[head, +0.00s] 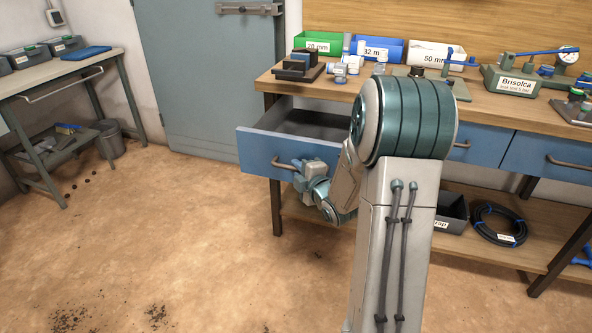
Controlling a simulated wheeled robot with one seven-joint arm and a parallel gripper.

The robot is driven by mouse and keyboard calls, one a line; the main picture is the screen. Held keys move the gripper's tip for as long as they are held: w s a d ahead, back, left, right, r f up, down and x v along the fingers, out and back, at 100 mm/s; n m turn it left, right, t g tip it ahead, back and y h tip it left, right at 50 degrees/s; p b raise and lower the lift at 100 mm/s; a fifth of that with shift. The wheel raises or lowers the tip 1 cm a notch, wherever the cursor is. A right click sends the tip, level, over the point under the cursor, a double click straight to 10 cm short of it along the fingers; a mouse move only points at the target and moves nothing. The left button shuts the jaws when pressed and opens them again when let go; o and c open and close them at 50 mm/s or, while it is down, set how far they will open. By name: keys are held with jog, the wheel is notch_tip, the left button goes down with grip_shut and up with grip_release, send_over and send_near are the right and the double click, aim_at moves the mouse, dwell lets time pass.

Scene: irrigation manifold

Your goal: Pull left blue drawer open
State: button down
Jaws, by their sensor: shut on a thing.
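The left blue drawer (262,154) stands pulled out from the wooden workbench (510,115), and its grey inside shows from above. The part of the inside that I can see looks empty. Its dark bar handle (283,165) is on the front panel. My gripper (297,168) is at the right part of this handle and is shut on it. The fingertips are small in the view, and my arm hides the right end of the drawer.
Two more blue drawers, one at the right (548,160), are closed. Bins, among them a green one (318,43), and fittings stand on the bench. A coiled black hose (498,225) lies on the lower shelf. A side table (60,75) stands far left.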

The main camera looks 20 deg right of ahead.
jog(key=shift+d, duration=0.1)
jog(key=c, duration=1.7)
grip_release()
jog(key=s+b, duration=0.3)
jog(key=s, duration=0.1)
jog(key=s+r+b, duration=0.1)
jog(key=s+b, duration=0.2)
jog(key=s, duration=0.2)
jog(key=s+d+r+b, duration=0.1)
jog(key=s+b, duration=0.2)
jog(key=s, duration=0.1)
jog(key=shift+s+d, duration=0.1)
jog(key=shift+s, duration=0.2)
